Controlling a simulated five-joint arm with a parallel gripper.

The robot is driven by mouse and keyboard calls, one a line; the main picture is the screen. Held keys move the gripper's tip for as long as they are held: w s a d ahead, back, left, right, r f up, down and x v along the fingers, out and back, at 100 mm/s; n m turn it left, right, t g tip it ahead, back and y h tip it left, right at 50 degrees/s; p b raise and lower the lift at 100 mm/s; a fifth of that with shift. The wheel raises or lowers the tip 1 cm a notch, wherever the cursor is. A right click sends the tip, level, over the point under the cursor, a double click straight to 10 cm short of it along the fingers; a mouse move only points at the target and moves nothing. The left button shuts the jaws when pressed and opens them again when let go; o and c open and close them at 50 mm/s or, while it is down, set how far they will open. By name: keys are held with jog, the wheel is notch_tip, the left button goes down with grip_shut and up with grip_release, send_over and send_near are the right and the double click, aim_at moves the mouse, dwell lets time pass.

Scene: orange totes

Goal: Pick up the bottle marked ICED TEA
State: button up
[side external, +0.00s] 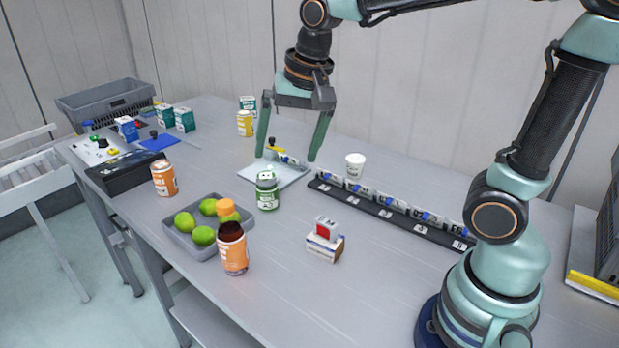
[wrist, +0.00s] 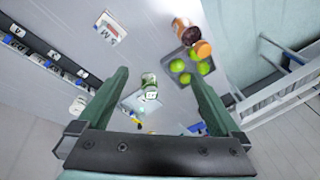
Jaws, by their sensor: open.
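No label is legible enough for me to read ICED TEA. A dark brown bottle with an orange label (side external: 233,252) stands beside the fruit tray, and it shows at the top of the wrist view (wrist: 183,28). My gripper (side external: 287,158) is open and empty, pointing down above the table behind the green bottle. Its spread fingers frame the wrist view (wrist: 157,65).
An orange-and-white can (side external: 164,178) and a yellow can (side external: 245,124) stand farther left. A white cup (side external: 355,167), a long black lettered rack (side external: 390,212) and small boxes (side external: 325,246) are to the right.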

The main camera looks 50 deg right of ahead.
jog(key=w+a+f+m+g, duration=0.2)
jog(key=w+a+f+m, duration=0.15)
jog(key=w+m, duration=0.2)
jog(key=m+g, duration=0.1)
jog(key=m, duration=0.5)
send_near(229, 236)
jog(key=shift+w+d+r, duration=0.15)
jog(key=shift+w+d, duration=0.05)
jog(key=shift+w, duration=0.35)
jog(key=shift+w+d+r, duration=0.1)
jog(key=shift+w+d, duration=0.15)
jog(key=shift+w, duration=0.25)
jog(key=shift+a+f, duration=0.1)
jog(key=shift+f, duration=0.2)
notch_tip(229, 236, down, 12)
jog(key=shift+r, duration=0.15)
grip_shut()
